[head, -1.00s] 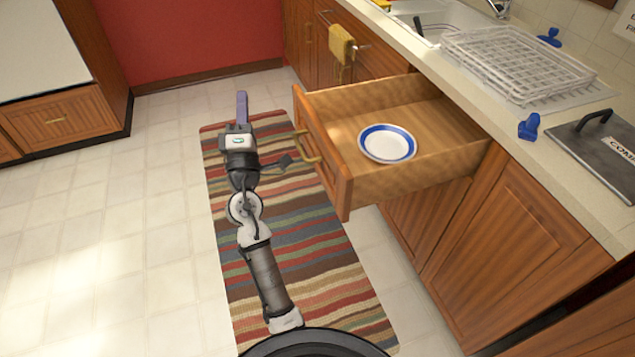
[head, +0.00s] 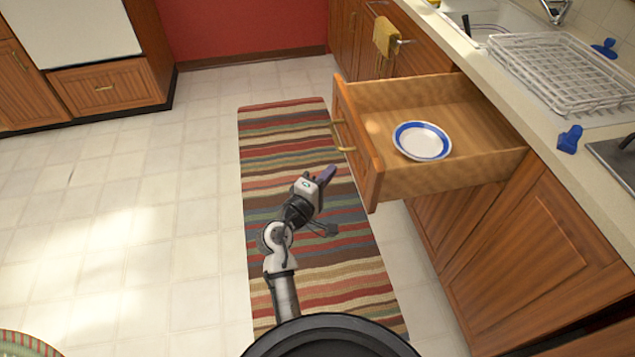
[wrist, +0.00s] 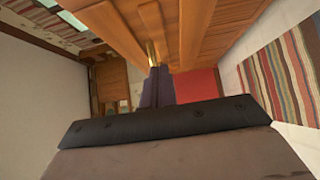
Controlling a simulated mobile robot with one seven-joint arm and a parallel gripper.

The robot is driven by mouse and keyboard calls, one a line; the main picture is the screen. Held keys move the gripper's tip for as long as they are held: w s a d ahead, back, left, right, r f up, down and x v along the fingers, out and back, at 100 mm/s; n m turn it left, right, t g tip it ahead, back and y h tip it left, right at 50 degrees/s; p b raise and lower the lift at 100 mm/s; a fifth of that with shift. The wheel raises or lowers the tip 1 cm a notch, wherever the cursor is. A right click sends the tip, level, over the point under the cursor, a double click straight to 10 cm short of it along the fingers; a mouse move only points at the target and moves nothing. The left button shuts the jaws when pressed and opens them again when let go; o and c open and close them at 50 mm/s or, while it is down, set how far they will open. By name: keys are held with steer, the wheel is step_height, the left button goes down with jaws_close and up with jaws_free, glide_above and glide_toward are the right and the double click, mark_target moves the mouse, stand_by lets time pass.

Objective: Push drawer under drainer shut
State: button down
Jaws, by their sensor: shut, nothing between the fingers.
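The wooden drawer (head: 450,184) under the dish drainer is pulled out far from the cabinet. A white plate with a blue rim (head: 422,141) lies inside it. The drawer has a brass handle (head: 341,136) on its front. My gripper (head: 328,173) is shut and empty, to the left of the drawer front and apart from it in the head view. In the wrist view the shut fingers (wrist: 157,88) point toward the brass handle (wrist: 151,53); whether they touch it I cannot tell. The white wire drainer (head: 565,70) stands on the counter above.
A striped rug (head: 290,150) lies on the floor under my arm. Blue objects (head: 569,139) and a grey lid (head: 615,160) are on the counter (head: 500,95). A yellow towel (head: 386,38) hangs from a cabinet further back. The tiled floor at left is open.

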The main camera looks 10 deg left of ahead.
mark_target(357, 157)
steer(key=shift+w+d+p, duration=0.3)
steer(key=shift+w+d, duration=0.25)
steer(key=shift+d, duration=0.25)
steer(key=shift+w+d+p, duration=0.25)
steer(key=shift+w+d, duration=0.25)
steer(key=shift+d, duration=0.25)
steer(key=shift+w+d+p, duration=0.3)
steer(key=shift+w+d, duration=0.25)
steer(key=shift+d, duration=0.25)
steer(key=shift+d, duration=0.1)
